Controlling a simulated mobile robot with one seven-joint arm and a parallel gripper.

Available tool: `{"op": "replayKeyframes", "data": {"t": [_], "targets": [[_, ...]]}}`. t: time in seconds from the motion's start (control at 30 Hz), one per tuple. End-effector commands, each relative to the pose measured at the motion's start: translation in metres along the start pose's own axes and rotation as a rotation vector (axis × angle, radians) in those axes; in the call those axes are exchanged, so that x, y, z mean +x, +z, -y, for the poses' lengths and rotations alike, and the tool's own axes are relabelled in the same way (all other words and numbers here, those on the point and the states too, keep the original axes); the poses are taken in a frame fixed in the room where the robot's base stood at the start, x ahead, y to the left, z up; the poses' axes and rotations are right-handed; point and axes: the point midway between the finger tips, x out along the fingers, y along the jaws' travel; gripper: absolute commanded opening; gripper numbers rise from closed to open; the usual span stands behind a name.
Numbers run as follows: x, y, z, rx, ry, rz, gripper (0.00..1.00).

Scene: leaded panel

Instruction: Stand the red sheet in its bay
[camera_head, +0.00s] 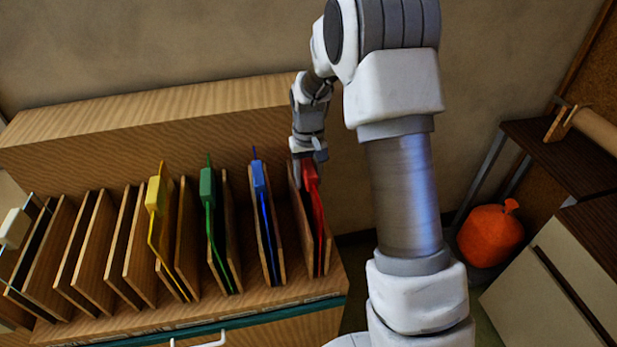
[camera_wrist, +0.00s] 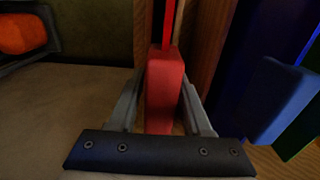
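The red sheet (camera_head: 319,228) is thin and carries a red block-shaped grip (camera_head: 311,176) at its upper front. In the head view it stands nearly upright between wooden dividers at the right end of the rack (camera_head: 205,310). My gripper (camera_head: 310,160) is at the grip, at the end of my arm, which comes down from above. In the wrist view the red grip (camera_wrist: 164,92) lies between the two fingers (camera_wrist: 164,100), whose tips appear to press its sides. The sheet's lower edge is hidden, so I cannot tell if it rests on the rack floor.
Blue (camera_head: 265,220), green (camera_head: 215,230) and yellow (camera_head: 162,235) sheets stand in bays to the left. A pale grip (camera_head: 14,228) shows at the far left. Several bays between are empty.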

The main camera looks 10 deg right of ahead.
Motion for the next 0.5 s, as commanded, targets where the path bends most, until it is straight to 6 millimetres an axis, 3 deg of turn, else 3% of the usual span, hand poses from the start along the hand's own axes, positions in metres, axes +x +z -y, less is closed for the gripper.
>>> {"op": "replayKeyframes", "data": {"t": [0.03, 0.1, 0.37, 0.5], "targets": [[0.0004, 0.0004, 0.0, 0.0, 0.0, 0.001, 0.6], [0.0008, 0.0007, 0.0, 0.0, 0.0, 0.002, 0.7], [0.0036, 0.0026, 0.0, 0.0, 0.0, 0.009, 0.7], [-0.0055, 0.0016, 0.0, 0.0, 0.0, 0.006, 0.7]]}}
